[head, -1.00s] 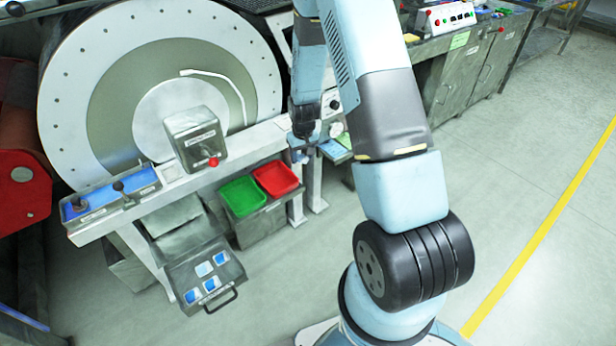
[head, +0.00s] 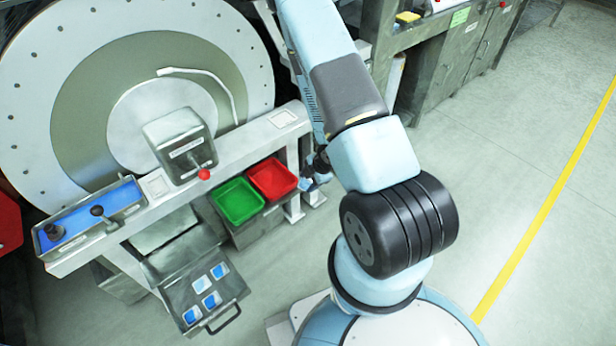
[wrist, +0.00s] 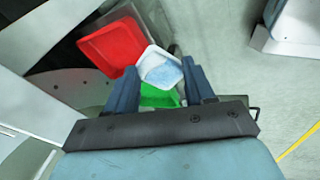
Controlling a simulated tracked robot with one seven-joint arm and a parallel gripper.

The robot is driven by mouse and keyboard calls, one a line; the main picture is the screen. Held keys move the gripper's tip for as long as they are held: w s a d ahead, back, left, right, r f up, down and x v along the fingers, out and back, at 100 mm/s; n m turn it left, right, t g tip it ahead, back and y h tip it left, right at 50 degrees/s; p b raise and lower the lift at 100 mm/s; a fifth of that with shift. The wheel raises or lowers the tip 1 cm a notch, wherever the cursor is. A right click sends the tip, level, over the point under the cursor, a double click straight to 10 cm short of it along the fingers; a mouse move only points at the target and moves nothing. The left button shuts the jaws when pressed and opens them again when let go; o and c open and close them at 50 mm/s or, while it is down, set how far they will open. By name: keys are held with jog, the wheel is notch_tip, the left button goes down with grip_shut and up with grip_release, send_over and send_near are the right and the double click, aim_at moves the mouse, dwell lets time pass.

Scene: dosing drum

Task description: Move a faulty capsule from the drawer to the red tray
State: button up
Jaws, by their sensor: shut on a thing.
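My gripper (wrist: 160,86) is shut on a capsule (wrist: 160,70), a white-rimmed cup with pale blue content, in the wrist view. The red tray (wrist: 112,45) lies beyond it to the upper left, and the green tray (wrist: 160,96) shows partly behind the capsule. In the head view my gripper (head: 308,184) is just right of the red tray (head: 272,180), partly hidden by my arm; the held capsule is not clear there. The open drawer (head: 225,298) holds several blue and white capsules (head: 210,299) at lower left. Both trays look empty in the head view.
The green tray (head: 239,202) sits left of the red one on a grey box. The white bench beam (head: 240,145) with a lever box (head: 182,147) and red knob runs above the trays. A large drum (head: 60,100) stands behind. Open floor lies to the right.

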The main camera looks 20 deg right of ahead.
jog(key=shift+w+a+f, duration=0.65)
jog(key=shift+w+f, duration=0.45)
jog(key=shift+w, duration=0.9)
jog(key=shift+w+a+f, duration=0.7)
jog(key=shift+w+f, duration=0.45)
jog(key=shift+w, duration=0.85)
jog(key=shift+w+a+f, duration=0.65)
jog(key=shift+w+f, duration=0.45)
jog(key=shift+w, duration=0.9)
jog(key=o, duration=0.7)
jog(key=shift+r, duration=0.1)
jog(key=v, duration=1.3)
jog(key=shift+d+r, duration=0.1)
jog(key=shift+r, duration=0.15)
